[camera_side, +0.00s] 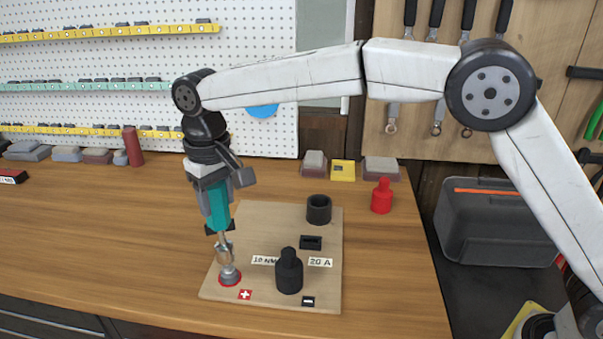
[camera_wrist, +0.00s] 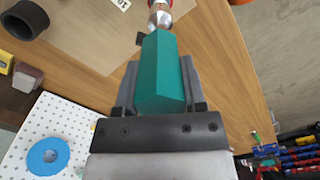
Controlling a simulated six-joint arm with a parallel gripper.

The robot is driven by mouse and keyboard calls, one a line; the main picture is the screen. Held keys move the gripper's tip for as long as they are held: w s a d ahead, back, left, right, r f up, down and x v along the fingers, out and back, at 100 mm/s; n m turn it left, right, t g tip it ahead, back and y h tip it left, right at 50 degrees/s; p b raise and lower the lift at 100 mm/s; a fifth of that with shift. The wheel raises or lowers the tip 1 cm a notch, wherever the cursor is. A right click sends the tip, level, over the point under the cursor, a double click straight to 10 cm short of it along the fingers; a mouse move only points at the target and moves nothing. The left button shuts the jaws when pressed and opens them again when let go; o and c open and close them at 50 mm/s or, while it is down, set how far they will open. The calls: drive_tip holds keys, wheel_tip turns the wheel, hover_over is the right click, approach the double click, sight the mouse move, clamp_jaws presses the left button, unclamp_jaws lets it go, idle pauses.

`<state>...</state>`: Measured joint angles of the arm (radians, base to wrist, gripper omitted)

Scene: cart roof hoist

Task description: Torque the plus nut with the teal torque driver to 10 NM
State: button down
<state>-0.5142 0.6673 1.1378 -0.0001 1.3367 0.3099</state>
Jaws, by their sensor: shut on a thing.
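My gripper (camera_side: 214,188) is shut on the teal torque driver (camera_side: 219,206). The driver's teal body also fills the middle of the wrist view (camera_wrist: 163,75). The driver points down, slightly tilted, and its metal socket (camera_side: 225,254) is at the plus post, over the red ring (camera_side: 230,279). The socket hides the plus nut, and I cannot tell how fully it is seated. A red plus label (camera_side: 245,295) lies beside the ring. A "10 NM" label (camera_side: 265,260) is on the wooden board (camera_side: 262,222).
A black cap (camera_side: 289,272) covers the post by the minus label (camera_side: 308,301). A black ring-shaped cup (camera_side: 319,209) stands at the board's back. A "20 A" label (camera_side: 320,262) lies near a black block (camera_side: 311,242). A red cap (camera_side: 382,196) stands right of the board.

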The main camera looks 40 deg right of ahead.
drive_tip(key=shift+f, duration=1.35)
idle(0.6)
drive_tip(key=shift+a+m, duration=0.1)
drive_tip(key=shift+m, duration=1.6)
drive_tip(key=shift+m, duration=1.5)
drive_tip(key=shift+w+a+m, duration=0.1)
drive_tip(key=shift+a+m, duration=0.05)
drive_tip(key=shift+m, duration=3.15)
drive_tip(key=shift+n, duration=1.5)
